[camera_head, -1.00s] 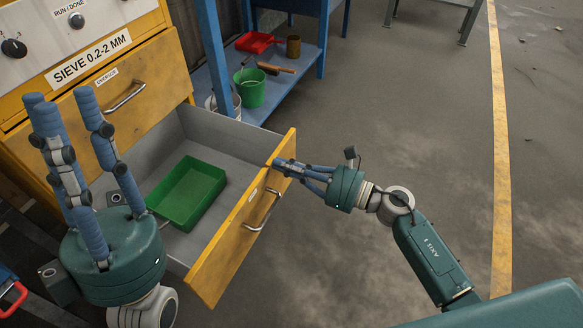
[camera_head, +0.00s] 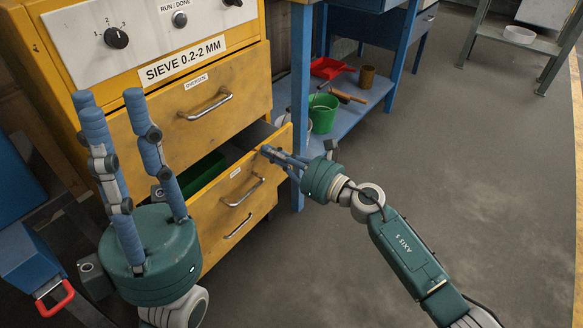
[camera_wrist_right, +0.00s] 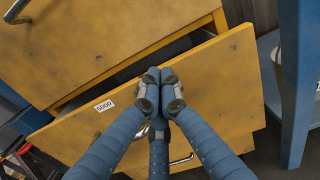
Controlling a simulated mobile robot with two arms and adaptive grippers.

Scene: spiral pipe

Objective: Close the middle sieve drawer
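The middle sieve drawer (camera_head: 222,208) is partly open, its yellow front standing out below the closed upper drawer (camera_head: 190,112). In the right wrist view its front (camera_wrist_right: 222,98) carries a "GOOD" label, and a dark gap shows above it. A green tray (camera_head: 203,173) lies inside, mostly hidden. My right gripper (camera_head: 267,153) has its fingers together, with the tips at the upper right of the drawer front. They appear to touch it; the right wrist view (camera_wrist_right: 160,84) shows nothing between them. My left gripper (camera_head: 110,97) is open and empty, raised in front of the cabinet's left side.
A lower drawer (camera_head: 238,228) sits beneath, apparently closed. Right of the cabinet is a blue bench (camera_head: 301,90) with a green bucket (camera_head: 323,113), a red dustpan (camera_head: 328,68) and a brush on its shelf. The floor to the right is clear.

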